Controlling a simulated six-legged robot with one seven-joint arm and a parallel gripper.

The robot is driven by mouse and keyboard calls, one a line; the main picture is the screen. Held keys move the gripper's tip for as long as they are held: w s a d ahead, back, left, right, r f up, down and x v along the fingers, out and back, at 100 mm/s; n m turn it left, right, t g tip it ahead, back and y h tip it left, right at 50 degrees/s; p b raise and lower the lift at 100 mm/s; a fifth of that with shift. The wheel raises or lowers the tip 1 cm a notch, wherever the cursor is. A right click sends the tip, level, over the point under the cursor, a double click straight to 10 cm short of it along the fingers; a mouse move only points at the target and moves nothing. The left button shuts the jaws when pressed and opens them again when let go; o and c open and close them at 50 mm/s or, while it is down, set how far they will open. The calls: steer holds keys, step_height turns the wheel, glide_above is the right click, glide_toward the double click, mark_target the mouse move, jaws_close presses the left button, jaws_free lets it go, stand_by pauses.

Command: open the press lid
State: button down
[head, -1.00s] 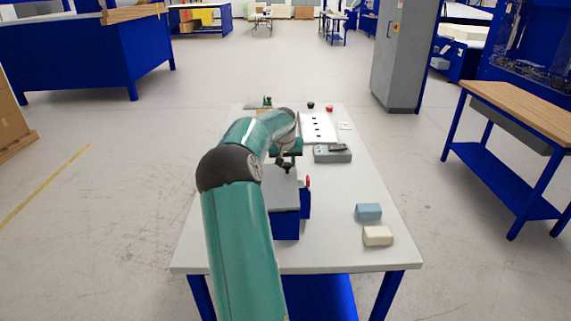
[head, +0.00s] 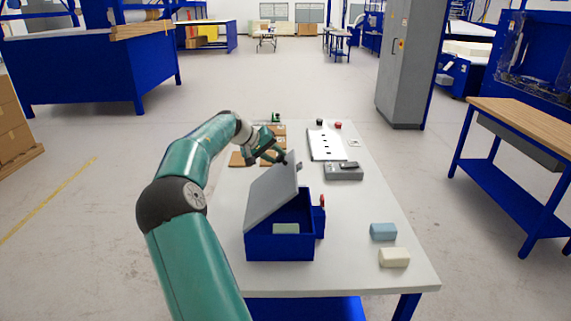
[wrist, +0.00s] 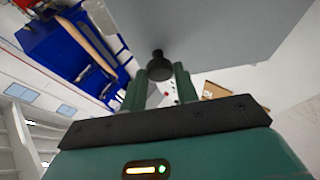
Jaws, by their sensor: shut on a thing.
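The press is a blue box (head: 279,247) on the white table, with a grey lid (head: 270,195) tilted up steeply, its raised edge at the upper right. A pale green block (head: 286,228) shows inside. My gripper (head: 281,158) is at the lid's raised edge. In the wrist view my gripper (wrist: 160,79) is shut on the lid's black knob (wrist: 159,66), which sits between the two green fingers. The lid's grey face (wrist: 225,30) fills the upper right there. A red-tipped lever (head: 322,201) stands at the box's right side.
A blue block (head: 383,231) and a cream block (head: 394,257) lie on the table (head: 350,270) to the right. A grey device (head: 344,172) and a white plate with dark holes (head: 326,145) stand behind the press. Brown pieces (head: 238,159) lie behind my arm. Table space right of the press is partly clear.

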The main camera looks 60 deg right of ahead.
steer(key=w+a+r+n+g+h, duration=0.2)
steer(key=w+a+g+h, duration=0.2)
steer(key=w, duration=0.7)
steer(key=shift+w+a+g+h, duration=0.2)
steer(key=shift+a+g+h, duration=0.1)
steer(key=shift+a+g, duration=0.65)
steer(key=c, duration=1.1)
jaws_free()
steer(key=shift+o, duration=0.2)
steer(key=v, duration=1.3)
steer(key=shift+w+a, duration=0.25)
steer(key=shift+a, duration=0.05)
steer(key=shift+r, duration=0.2)
